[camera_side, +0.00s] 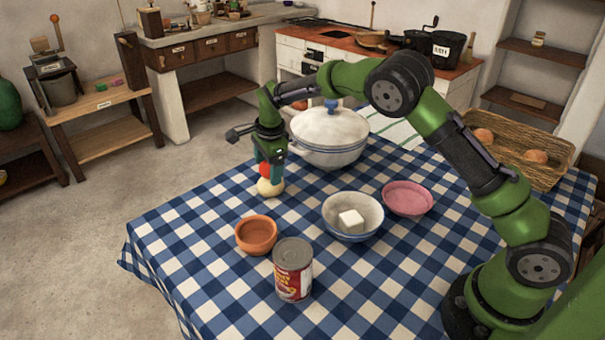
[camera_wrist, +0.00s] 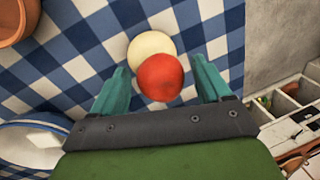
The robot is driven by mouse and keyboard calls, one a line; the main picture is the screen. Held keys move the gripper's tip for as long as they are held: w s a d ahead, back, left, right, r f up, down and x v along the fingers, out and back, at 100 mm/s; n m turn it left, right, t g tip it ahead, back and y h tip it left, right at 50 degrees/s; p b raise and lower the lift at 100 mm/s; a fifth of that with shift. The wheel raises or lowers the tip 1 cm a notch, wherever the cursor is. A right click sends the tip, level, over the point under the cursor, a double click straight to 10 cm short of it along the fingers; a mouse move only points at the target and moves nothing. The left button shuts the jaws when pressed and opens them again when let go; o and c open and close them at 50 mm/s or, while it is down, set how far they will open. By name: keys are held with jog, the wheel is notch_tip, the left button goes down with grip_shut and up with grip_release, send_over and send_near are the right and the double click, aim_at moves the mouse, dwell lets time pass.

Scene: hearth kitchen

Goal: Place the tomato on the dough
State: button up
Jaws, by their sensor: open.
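The red tomato (camera_wrist: 160,77) is between my gripper's teal fingers, with a gap on each side in the wrist view. The tomato (camera_side: 264,169) appears to rest on top of the pale round dough (camera_side: 270,187), which lies on the checked tablecloth. The dough (camera_wrist: 150,47) is partly hidden behind the tomato in the wrist view. My gripper (camera_side: 268,170) points down over them and is open; its fingers (camera_wrist: 163,85) flank the tomato.
A white lidded pot (camera_side: 329,140) stands just right of my gripper. A terracotta bowl (camera_side: 256,235), a can (camera_side: 293,270), a bowl with a white block (camera_side: 352,216) and a pink dish (camera_side: 407,198) stand nearer. A bread basket (camera_side: 520,150) is at the right. The cloth left of the dough is clear.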

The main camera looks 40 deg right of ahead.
jog(key=shift+r, duration=0.1)
jog(key=s+d+r+n+y, duration=0.1)
jog(key=s+r, duration=0.2)
jog(key=r, duration=0.5)
jog(key=s+r+n, duration=0.1)
jog(key=s+r, duration=0.3)
jog(key=r, duration=0.5)
jog(key=s+r+n+t+y, duration=0.15)
jog(key=s+r+n, duration=0.35)
jog(key=s, duration=0.5)
jog(key=s+f+n+t, duration=0.1)
jog(key=s+n, duration=0.3)
jog(key=s, duration=0.4)
jog(key=s+f+n+t, duration=0.2)
jog(key=s+n, duration=0.3)
jog(key=s, duration=0.3)
jog(key=shift+s+a+f, duration=0.2)
jog(key=shift+s+f, duration=0.15)
jog(key=shift+s, duration=0.05)
jog(key=shift+t, duration=0.25)
